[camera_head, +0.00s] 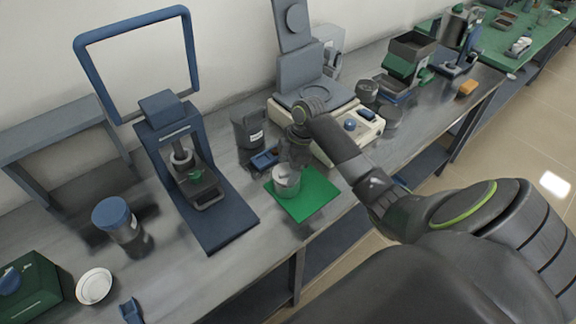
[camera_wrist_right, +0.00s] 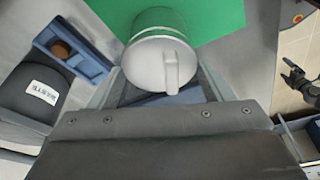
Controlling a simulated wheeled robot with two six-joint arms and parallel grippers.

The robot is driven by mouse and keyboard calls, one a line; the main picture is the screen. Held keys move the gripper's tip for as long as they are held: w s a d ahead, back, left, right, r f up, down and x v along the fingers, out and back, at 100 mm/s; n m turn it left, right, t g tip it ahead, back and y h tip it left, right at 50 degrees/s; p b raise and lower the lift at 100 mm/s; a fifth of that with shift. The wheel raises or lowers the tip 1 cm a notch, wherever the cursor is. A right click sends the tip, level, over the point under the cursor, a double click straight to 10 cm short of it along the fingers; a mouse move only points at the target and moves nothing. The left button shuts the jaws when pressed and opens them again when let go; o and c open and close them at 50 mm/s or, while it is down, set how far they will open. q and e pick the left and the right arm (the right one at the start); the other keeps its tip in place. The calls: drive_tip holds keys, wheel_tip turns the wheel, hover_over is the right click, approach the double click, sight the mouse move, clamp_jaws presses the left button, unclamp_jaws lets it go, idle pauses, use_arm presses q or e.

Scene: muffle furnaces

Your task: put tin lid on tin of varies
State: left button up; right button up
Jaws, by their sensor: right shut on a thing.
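The tin (camera_head: 286,187) is a small silvery round can standing on a green mat (camera_head: 314,197) near the front of the bench. The tin lid (camera_wrist_right: 158,64) is a pale grey disc with a raised bar handle, seen from above in the right wrist view. My right gripper (camera_head: 292,155) is directly over the tin and shut on the lid, its fingers low in the wrist view. The lid lies over the tin's mouth, and the tin's wall (camera_wrist_right: 160,18) shows behind it. Whether the lid is seated or slightly above the rim cannot be told. My left gripper is not in view.
A blue press-like stand (camera_head: 222,215) is left of the mat. A dark labelled jar (camera_head: 248,131) and small blue holder (camera_head: 264,160) stand behind it. A pale balance (camera_head: 350,135) is at right. A blue-lidded jar (camera_head: 118,222) and white dish (camera_head: 94,286) are at left.

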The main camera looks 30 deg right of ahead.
drive_tip(key=shift+f, duration=0.2)
drive_tip(key=o, duration=1.1)
drive_tip(key=shift+c, duration=0.2)
drive_tip(key=shift+r, duration=0.1)
drive_tip(key=shift+r+p, duration=3.45)
drive_tip(key=shift+p, duration=0.4)
drive_tip(key=shift+f, duration=0.1)
